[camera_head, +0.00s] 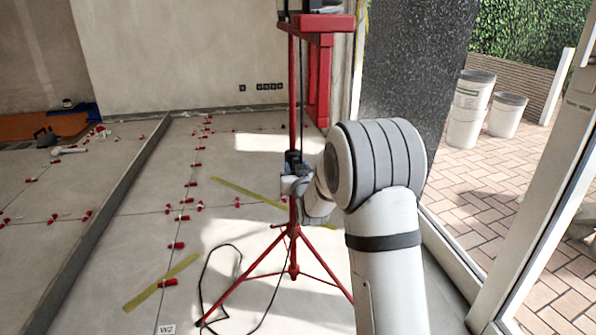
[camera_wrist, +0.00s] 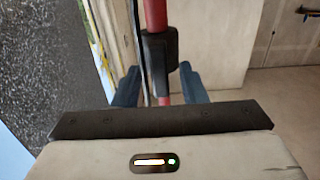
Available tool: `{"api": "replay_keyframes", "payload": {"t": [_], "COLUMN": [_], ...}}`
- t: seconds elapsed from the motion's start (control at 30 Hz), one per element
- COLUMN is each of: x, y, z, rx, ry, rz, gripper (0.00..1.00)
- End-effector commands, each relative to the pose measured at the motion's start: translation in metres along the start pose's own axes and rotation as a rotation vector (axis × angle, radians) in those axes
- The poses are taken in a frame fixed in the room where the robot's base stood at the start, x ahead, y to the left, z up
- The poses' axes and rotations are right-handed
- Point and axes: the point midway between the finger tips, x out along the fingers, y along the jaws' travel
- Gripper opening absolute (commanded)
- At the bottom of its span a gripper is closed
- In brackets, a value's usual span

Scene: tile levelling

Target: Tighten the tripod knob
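The red tripod (camera_head: 293,240) stands on the floor in the middle of the head view, its legs spread and its pole upright. The black tripod knob (camera_head: 292,157), with its clamp, sits on the pole at about mid-height. In the wrist view the black knob and clamp (camera_wrist: 158,48) show on the red pole ahead of my gripper (camera_wrist: 158,72). The two dark blue-grey fingers are apart, one on each side of the pole and knob. I cannot tell whether either finger touches it. In the head view my gripper (camera_head: 291,183) is at the pole, partly hidden by my wrist.
A black cable (camera_head: 205,285) loops on the floor around the tripod's left leg. Several red levelling clips (camera_head: 186,202) and yellow strips (camera_head: 160,283) lie on the tiles. A glass door frame (camera_head: 535,215) stands close on the right. White buckets (camera_head: 468,108) are outside.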

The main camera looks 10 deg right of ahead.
Motion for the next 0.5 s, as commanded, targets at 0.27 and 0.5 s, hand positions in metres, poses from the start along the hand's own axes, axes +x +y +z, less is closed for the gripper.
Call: {"api": "replay_keyframes", "payload": {"t": [0.27,0.5], "x": [0.0002,0.0001], "y": [0.0004,0.0007], "z": [-0.0001,-0.0001], "rx": [0.000,0.000], "ry": [-0.001,-0.001], "rz": [0.001,0.001], "gripper": [0.33,0.14]}}
